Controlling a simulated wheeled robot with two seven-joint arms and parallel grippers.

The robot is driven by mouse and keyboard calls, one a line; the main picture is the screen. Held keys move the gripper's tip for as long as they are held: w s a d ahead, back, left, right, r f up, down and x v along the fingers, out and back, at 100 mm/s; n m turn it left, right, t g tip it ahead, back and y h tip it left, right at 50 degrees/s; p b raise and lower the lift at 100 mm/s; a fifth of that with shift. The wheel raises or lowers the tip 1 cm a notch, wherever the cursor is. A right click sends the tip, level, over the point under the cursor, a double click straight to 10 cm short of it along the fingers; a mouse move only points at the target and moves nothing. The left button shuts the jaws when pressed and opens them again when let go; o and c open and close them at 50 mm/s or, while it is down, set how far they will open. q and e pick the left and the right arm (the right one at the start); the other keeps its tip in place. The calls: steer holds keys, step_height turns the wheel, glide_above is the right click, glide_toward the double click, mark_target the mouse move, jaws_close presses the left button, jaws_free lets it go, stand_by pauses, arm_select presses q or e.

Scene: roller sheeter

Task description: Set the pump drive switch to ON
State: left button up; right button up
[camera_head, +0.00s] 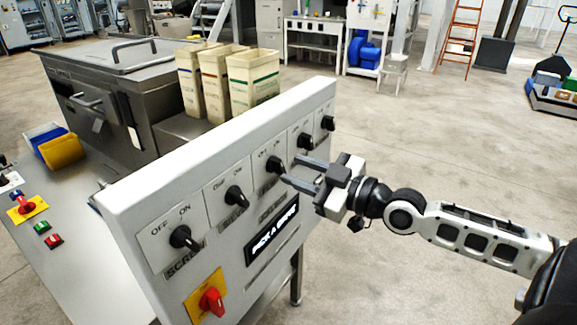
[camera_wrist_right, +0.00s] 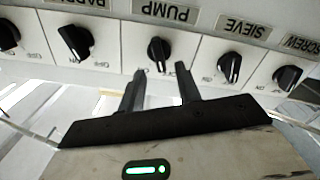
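The pump drive switch (camera_head: 276,165) is a black rotary knob in the middle of a row on the white sloping control panel (camera_head: 150,203). In the right wrist view, the knob (camera_wrist_right: 158,50) sits beside the PUMP label (camera_wrist_right: 167,11), which appears upside down. Its pale pointer line faces down in that picture; I cannot tell whether that is OFF or ON. My right gripper (camera_head: 296,171) is open and empty in front of the panel. In the wrist view its fingertips (camera_wrist_right: 160,70) are apart, just short of the knob, one towards each side. My left gripper is out of view.
Similar knobs flank it: SIEVE (camera_head: 236,196) and SCREW (camera_head: 183,237) on one side, others (camera_head: 305,140) on the other. Open floor (camera_head: 430,130) lies to the right.

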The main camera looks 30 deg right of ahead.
mark_target(277, 166)
steer(key=shift+p+x, duration=0.3)
steer(key=shift+x, duration=1.2)
jaws_close()
